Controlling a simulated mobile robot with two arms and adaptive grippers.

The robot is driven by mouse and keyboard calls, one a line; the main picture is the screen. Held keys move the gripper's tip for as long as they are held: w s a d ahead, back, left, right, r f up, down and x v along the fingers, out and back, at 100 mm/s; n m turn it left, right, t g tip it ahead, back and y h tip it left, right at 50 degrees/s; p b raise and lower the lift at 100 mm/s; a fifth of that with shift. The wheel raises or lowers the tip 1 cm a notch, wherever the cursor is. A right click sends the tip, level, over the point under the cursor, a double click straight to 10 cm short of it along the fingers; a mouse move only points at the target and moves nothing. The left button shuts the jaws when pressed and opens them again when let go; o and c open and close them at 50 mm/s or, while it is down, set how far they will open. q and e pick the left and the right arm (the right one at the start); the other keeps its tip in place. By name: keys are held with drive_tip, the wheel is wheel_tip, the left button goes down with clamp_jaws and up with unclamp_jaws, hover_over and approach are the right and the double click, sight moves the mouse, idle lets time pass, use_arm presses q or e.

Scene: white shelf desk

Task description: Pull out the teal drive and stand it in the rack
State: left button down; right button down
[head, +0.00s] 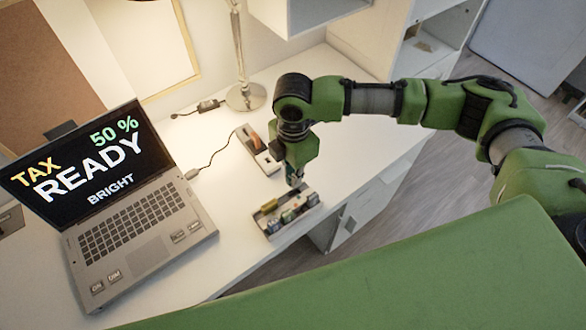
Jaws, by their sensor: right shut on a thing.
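My right gripper (295,182) points down at the back edge of the rack (272,232) on the white desk. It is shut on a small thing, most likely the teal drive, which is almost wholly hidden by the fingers. I cannot tell whether that drive touches the rack floor. The rack is a low, pale, long holder with several small blocks in it, one yellowish at its left end. Behind it lies a flat grey dock (249,139) with an orange-red piece on it and a cable. My left gripper is out of view.
An open laptop (130,215) stands at the left, its screen reading "TAX READY 50 % BRIGHT". A lamp base (246,97) and a cable with a small adapter (209,105) are at the back. Clear desk lies between laptop and rack. The desk's edge is close in front of the rack.

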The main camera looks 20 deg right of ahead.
drive_tip(key=shift+f+b, duration=0.4)
drive_tip(key=shift+f, duration=1.15)
drive_tip(key=shift+r+p, duration=0.1)
drive_tip(key=shift+p, duration=0.3)
drive_tip(key=shift+p, duration=0.7)
idle(0.5)
drive_tip(key=shift+p, duration=0.5)
